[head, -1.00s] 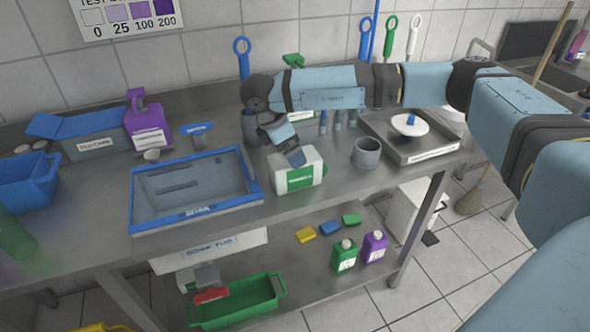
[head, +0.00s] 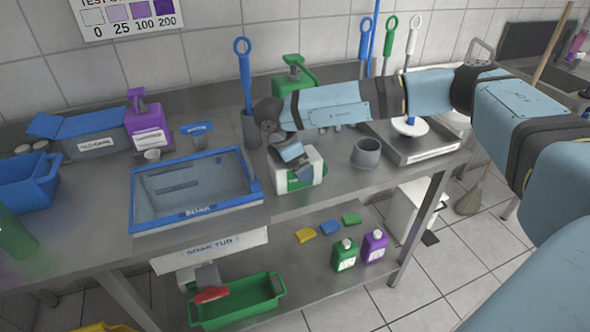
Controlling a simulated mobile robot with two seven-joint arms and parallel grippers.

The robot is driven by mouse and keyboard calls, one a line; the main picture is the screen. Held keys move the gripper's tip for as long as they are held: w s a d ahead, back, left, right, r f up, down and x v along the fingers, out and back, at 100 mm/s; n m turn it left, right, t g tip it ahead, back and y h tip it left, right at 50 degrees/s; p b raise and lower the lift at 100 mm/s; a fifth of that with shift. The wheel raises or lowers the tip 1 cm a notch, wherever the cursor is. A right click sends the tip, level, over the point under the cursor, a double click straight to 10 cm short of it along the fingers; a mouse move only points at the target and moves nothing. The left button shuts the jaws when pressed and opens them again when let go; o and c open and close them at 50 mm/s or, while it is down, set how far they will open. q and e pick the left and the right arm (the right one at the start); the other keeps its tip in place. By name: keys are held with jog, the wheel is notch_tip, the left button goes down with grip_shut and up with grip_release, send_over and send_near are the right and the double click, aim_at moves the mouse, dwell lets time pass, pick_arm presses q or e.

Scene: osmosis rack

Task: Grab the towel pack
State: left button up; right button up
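The towel pack (head: 314,168) is a white block with a green label, standing on the steel counter just right of the soak tub. My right arm reaches in from the right, and its gripper (head: 299,168) is pointed down at the pack, overlapping its top and front. The gripper hides part of the label. I cannot tell whether its fingers are open or closed, or whether they touch the pack. My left gripper is not in view.
The blue-rimmed soak tub (head: 256,190) lies left of the pack, and a grey cup (head: 366,153) stands right of it. Behind are a green jug (head: 293,80) and a brush holder (head: 251,130). A steel tray (head: 440,153) is further right. The counter's front edge (head: 330,198) is close.

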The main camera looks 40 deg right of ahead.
jog(key=shift+f, duration=0.2)
dwell(0.3)
jog(key=c, duration=1)
jog(key=shift+o, duration=0.2)
jog(key=shift+r, duration=0.1)
